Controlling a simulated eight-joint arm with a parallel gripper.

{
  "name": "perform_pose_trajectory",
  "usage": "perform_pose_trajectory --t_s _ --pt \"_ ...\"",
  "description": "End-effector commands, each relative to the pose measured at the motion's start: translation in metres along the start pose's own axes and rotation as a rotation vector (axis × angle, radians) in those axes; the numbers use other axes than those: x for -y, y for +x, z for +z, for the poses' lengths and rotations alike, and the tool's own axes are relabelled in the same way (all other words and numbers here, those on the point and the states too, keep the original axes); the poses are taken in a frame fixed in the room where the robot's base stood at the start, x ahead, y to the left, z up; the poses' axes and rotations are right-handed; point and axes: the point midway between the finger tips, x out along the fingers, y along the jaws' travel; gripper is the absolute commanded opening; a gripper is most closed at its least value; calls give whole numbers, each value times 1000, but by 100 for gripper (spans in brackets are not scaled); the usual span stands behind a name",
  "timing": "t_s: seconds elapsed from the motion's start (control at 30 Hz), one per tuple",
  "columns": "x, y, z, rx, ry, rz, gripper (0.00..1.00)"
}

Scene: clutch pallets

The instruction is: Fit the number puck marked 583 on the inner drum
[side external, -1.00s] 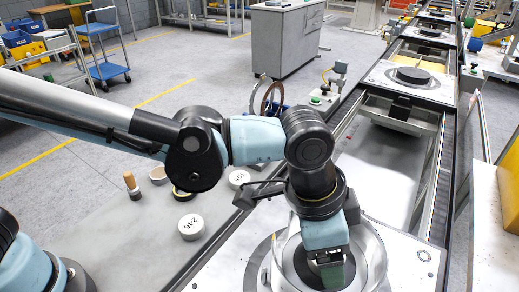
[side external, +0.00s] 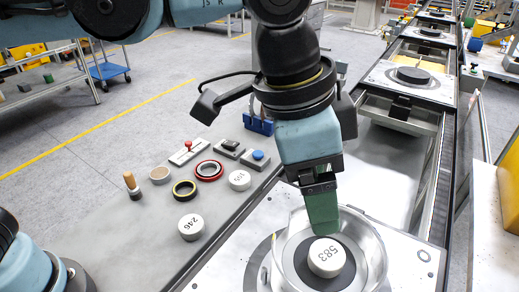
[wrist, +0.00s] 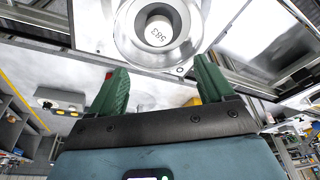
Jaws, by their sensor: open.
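The white puck marked 583 (side external: 326,257) lies flat, number up, on the dark inner drum (side external: 304,268), inside a clear, shiny round housing (side external: 376,262). In the wrist view the puck (wrist: 159,31) sits within the dark ring of the drum (wrist: 181,17), roughly centred. My gripper (side external: 322,230) is above the puck and apart from it. In the wrist view its two green fingers (wrist: 160,75) are spread wide with nothing between them. In the side view the fingers overlap, so the gap does not show there.
Other white pucks, 246 (side external: 191,227) and one with a hard-to-read number (side external: 240,180), lie on the grey bench. A red ring (side external: 209,170), a yellow-black ring (side external: 184,190), a wooden-handled tool (side external: 132,186) and a blue-button box (side external: 257,160) are nearby. The conveyor runs along the right.

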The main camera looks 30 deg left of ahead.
Motion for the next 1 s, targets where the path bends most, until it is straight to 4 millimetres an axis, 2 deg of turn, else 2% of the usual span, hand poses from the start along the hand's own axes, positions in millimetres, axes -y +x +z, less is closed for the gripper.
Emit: perform_pose_trajectory --t_s 0.07,0.17,0.27,0.3,0.4,0.5,0.6,0.73,0.83,1.0 --pt "12 -2 7 -10 -33 -11 81" --pt "44 -4 28 -40 -123 -42 81" --pt "87 -4 65 -90 -260 -95 81" --pt "104 -4 84 -111 -320 -121 81" --pt "138 -1 132 -164 -467 -187 81" --pt "163 5 181 -215 -607 -257 81" --pt "178 13 225 -259 -724 -323 81" --pt "187 22 264 -298 -830 -387 81" --pt "190 26 280 -314 -872 -415 81" --pt "191 28 286 -321 -889 -426 81"
